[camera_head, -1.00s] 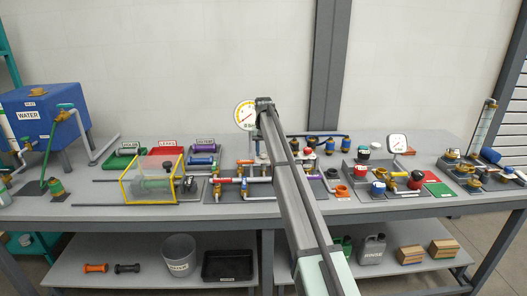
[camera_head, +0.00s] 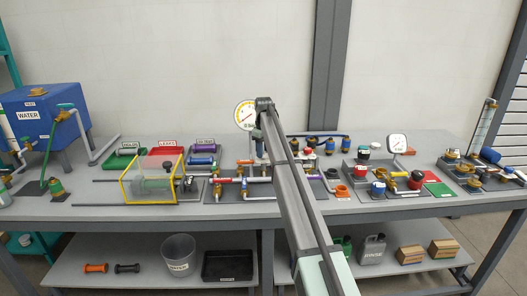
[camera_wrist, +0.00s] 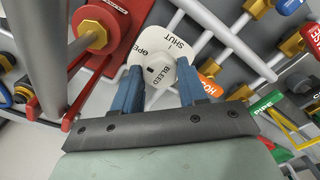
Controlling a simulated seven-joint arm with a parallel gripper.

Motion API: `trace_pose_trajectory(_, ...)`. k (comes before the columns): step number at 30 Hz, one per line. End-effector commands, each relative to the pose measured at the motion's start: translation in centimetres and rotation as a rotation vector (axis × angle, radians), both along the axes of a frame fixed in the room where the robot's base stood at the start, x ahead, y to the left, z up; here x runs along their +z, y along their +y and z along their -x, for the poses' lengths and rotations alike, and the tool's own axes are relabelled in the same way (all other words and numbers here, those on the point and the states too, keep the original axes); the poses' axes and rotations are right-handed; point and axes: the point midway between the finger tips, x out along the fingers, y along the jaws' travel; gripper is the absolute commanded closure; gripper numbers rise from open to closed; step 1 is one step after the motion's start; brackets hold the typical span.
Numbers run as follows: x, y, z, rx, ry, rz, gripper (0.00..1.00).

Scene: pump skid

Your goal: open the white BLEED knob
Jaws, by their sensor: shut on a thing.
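In the head view my arm hides the knob and most of the gripper.
Close by in the wrist view are a red round part (camera_wrist: 98,28) with a brass middle, an orange HOT label (camera_wrist: 209,86) and a green PIPE label (camera_wrist: 264,103). A dial gauge (camera_head: 245,114) stands behind my wrist. Pipes and valves crowd the bench.

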Motion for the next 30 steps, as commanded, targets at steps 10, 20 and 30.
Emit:
trace_pose_trajectory(10,0.03,0.01,-0.01,0.048,-0.001,-0.001,0.88)
trace_pose_trajectory(20,0.03,0.01,-0.02,0.049,0.000,0.000,0.56)
trace_pose_trajectory(30,0.01,0.01,-0.01,0.047,0.000,0.000,0.33)
